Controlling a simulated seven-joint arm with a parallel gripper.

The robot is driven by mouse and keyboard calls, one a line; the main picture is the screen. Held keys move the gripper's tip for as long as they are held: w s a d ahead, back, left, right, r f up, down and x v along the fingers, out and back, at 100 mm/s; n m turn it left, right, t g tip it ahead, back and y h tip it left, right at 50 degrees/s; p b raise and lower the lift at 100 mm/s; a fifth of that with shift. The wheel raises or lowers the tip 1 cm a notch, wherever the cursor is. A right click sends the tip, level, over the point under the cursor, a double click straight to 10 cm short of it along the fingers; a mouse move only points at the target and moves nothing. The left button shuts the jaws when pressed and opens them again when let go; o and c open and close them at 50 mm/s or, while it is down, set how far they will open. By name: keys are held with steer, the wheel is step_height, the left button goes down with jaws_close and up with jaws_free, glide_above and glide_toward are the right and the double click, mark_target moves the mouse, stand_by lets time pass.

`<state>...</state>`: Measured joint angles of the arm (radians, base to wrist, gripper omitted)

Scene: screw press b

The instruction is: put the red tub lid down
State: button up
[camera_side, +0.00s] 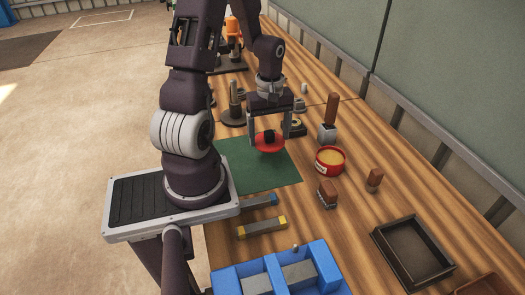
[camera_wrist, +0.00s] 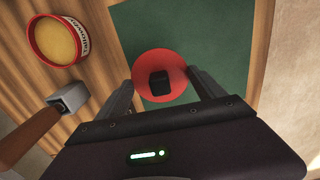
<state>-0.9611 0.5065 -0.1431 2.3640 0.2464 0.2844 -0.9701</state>
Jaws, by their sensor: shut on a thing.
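The red tub lid (camera_side: 268,145) is a round disc with a black knob on top. My gripper (camera_side: 269,138) is shut on it, one finger at each side of its rim. The lid is level, over the right part of the green mat (camera_side: 240,168); I cannot tell how high it is above it. In the wrist view the lid (camera_wrist: 145,65) sits between the fingers over the mat (camera_wrist: 205,30). The red tub (camera_side: 330,161) stands open on the bench right of the mat, with yellow content; it also shows in the wrist view (camera_wrist: 57,40).
A wooden-handled tool in a grey block (camera_side: 328,130) stands behind the tub. A blue tray (camera_side: 275,270), a dark tray (camera_side: 412,250) and two bars (camera_side: 262,227) lie nearer. The near mat is clear.

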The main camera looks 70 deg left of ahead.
mark_target(269, 157)
step_height(269, 157, down, 5)
steer(key=shift+r, duration=0.1)
steer(key=o, duration=1.5)
steer(key=shift+o, duration=0.2)
step_height(269, 157, up, 12)
steer(key=shift+f, duration=0.15)
steer(key=d+r+m+t+y, duration=0.2)
steer(key=d+r+m+t, duration=0.1)
steer(key=d+r+m, duration=0.9)
steer(key=s+d+r+m+t+h, duration=0.2)
steer(key=s+d+m, duration=0.4)
steer(key=d, duration=0.3)
steer(key=shift+s+d+r+t, duration=0.2)
steer(key=shift+d+r+t, duration=0.15)
steer(key=shift+r, duration=0.2)
